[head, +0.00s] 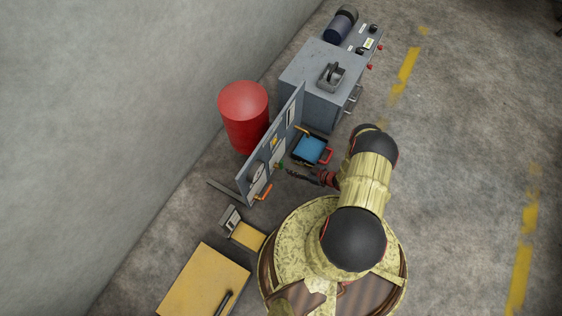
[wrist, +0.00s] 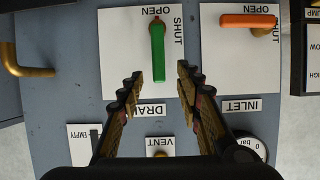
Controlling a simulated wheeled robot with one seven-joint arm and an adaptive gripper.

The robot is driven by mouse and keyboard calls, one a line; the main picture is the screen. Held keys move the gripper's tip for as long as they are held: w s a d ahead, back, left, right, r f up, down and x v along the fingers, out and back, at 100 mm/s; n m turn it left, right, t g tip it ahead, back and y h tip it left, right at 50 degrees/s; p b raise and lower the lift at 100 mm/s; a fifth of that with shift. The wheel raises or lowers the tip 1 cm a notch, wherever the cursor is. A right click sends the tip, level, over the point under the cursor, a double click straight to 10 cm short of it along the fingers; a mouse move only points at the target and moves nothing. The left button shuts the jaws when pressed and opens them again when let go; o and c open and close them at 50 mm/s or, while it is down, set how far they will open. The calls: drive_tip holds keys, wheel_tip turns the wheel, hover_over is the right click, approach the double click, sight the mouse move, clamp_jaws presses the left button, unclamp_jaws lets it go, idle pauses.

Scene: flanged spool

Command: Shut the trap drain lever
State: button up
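The drain lever (wrist: 158,52) is a green bar on a white plate marked OPEN and SHUT, above the DRAIN label (wrist: 148,111) in the wrist view. It runs up and down in the picture, with a red tip at its top. OPEN is printed above it and SHUT along its right side. In the head view the green lever (head: 281,165) is small, on the front of the grey panel (head: 243,187). My gripper (wrist: 157,75) is open and empty. Its fingers stand left and right of the lever's lower end, with gaps; contact does not show.
The orange inlet lever (wrist: 248,20) lies crosswise to the right, above the INLET label (wrist: 227,105). A blue-topped tray (head: 310,149) and red drum (head: 243,112) flank the panel.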

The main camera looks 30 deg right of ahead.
sight(282, 163)
drive_tip(key=shift+r+b+x, duration=0.2)
drive_tip(key=shift+b+x, duration=1)
drive_tip(key=shift+x, duration=2.7)
drive_tip(key=shift+w, duration=0.15)
drive_tip(key=shift+c, duration=1.3)
clamp_jaws()
